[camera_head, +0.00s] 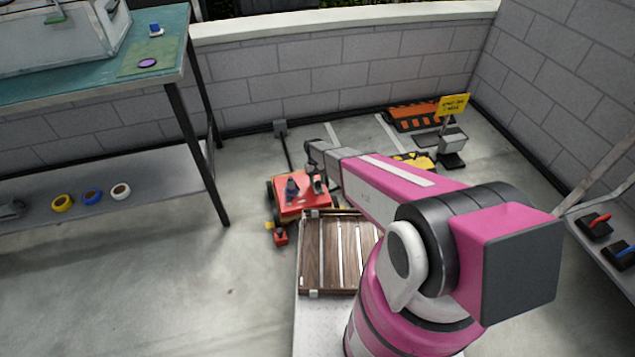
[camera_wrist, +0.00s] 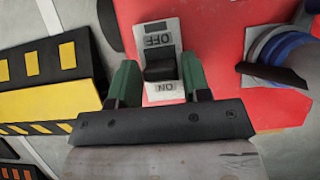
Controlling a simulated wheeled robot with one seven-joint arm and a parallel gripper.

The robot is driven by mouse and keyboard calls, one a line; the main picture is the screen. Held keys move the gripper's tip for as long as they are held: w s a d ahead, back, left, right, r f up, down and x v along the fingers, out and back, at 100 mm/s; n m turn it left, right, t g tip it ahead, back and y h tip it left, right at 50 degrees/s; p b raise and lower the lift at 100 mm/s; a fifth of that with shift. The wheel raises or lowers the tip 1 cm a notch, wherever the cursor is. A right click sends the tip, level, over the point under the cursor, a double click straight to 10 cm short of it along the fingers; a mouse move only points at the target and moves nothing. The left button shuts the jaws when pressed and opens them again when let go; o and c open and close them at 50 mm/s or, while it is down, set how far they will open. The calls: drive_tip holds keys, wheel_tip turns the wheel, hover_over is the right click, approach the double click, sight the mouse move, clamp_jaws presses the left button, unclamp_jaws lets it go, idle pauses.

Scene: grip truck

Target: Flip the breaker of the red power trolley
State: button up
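The red power trolley (camera_head: 318,204) stands on the floor left of my arm in the head view, and its red top (camera_wrist: 222,30) fills much of the wrist view. The breaker (camera_wrist: 158,35) is a light plate with OFF and ON labels, seen upside down, and a black lever (camera_wrist: 160,68) between them. I cannot tell which way the lever is set. My gripper (camera_wrist: 158,66) has its two green fingers apart, one on each side of the lever. Contact with it is not clear. In the head view the gripper is small over the trolley.
A blue and grey round part (camera_wrist: 283,48) stands close to the right of the breaker. A yellow and black barrier (camera_wrist: 50,80) lies at left in the wrist view. A wooden pallet (camera_head: 305,255) lies in front of the trolley. A green-topped bench (camera_head: 165,45) stands at left.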

drive_tip(key=shift+o, duration=0.6)
drive_tip(key=v, duration=1)
drive_tip(key=shift+w+r, duration=0.2)
drive_tip(key=shift+r, duration=0.15)
drive_tip(key=shift+a, duration=0.1)
